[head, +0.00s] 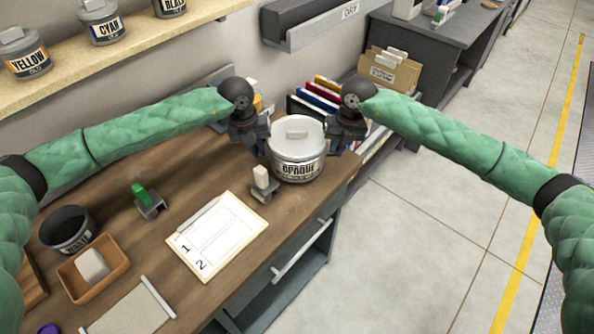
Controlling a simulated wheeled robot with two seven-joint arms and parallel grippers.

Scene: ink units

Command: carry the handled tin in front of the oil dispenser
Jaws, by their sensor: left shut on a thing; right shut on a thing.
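The handled tin (298,166) is a pale grey lidded pot with a label reading "OPAQUE", upright at the right end of the wooden bench. My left gripper (266,142) is shut on its left side and my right gripper (331,143) is shut on its right side; the fingertips are partly hidden. I cannot tell whether the tin touches the bench top or is held slightly above it. I cannot make out an oil dispenser for certain; a yellowish object (258,103) behind my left gripper is mostly hidden.
A small holder with a white block (262,183) stands just left of the tin. A clipboard (217,235), a green-topped holder (147,201), a dark open tin (69,230) and a brown tray (94,268) lie further left. The bench's right edge is close to the tin.

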